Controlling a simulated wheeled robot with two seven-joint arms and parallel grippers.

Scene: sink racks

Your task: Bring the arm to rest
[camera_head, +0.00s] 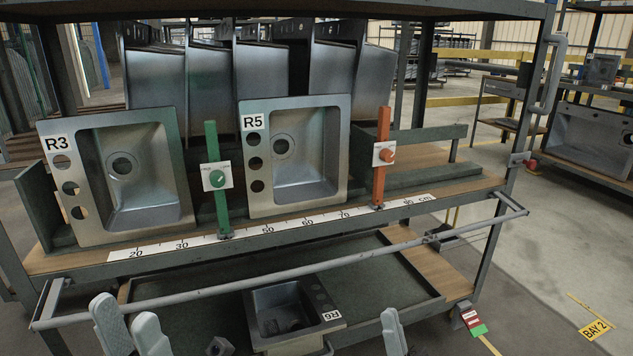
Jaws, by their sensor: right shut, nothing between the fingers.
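My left gripper (131,326) is at the bottom left of the head view, in front of the rack's long grey rail. Its two pale grey fingers stand apart with nothing seen between them. My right gripper (393,332) is at the bottom, right of the middle, with its pale fingers together and empty. It is to the right of the R6 sink. The lower parts of both grippers are cut off by the picture's bottom edge.
Sinks R3 (180,185) and R5 (244,185) stand on the upper shelf beside green (222,205) and orange (379,180) posts. Sink R6 (262,335) sits low, between the grippers. The grey rail (200,292) crosses in front. Open floor (540,250) is at right.

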